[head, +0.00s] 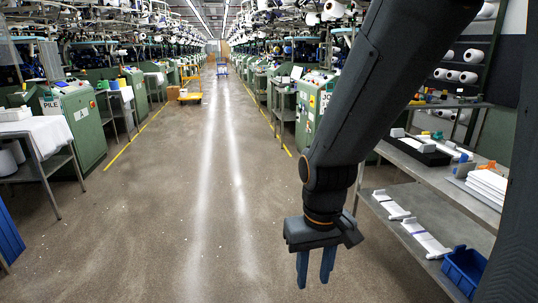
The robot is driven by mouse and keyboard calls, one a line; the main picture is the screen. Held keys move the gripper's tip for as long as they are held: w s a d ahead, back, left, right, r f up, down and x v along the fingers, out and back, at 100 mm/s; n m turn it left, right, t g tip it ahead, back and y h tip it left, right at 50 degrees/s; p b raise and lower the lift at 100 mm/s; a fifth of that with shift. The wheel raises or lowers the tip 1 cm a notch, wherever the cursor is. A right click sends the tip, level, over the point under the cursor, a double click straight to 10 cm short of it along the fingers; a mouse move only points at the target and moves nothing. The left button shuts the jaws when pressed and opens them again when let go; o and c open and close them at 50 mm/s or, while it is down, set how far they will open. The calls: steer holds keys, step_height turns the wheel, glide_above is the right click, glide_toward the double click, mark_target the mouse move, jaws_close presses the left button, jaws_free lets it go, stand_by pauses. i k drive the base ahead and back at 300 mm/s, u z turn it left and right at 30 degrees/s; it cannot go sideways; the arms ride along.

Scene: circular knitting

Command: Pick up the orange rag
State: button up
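A small orange item (487,165), which looks like a crumpled rag, lies on the metal table (470,205) at the right, at the back edge of a white stack. It is too small to make out in detail. My gripper (315,277) hangs pointing down over the floor, left of the table and well apart from the orange item. Its two blue fingers are apart with nothing between them.
White stacked sheets (487,186) and a black tray (417,151) are on the table top. A blue bin (463,268) stands on the lower shelf. A concrete aisle (190,190) runs clear between machine rows. A yellow cart (190,92) stands far off.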

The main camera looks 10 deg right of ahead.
mark_target(492, 164)
steer(key=z, duration=0.05)
steer(key=i, duration=1.7)
steer(key=z, duration=0.9)
steer(key=i, duration=0.9)
steer(key=z, duration=1.6)
steer(key=i, duration=0.75)
steer(key=z, duration=0.55)
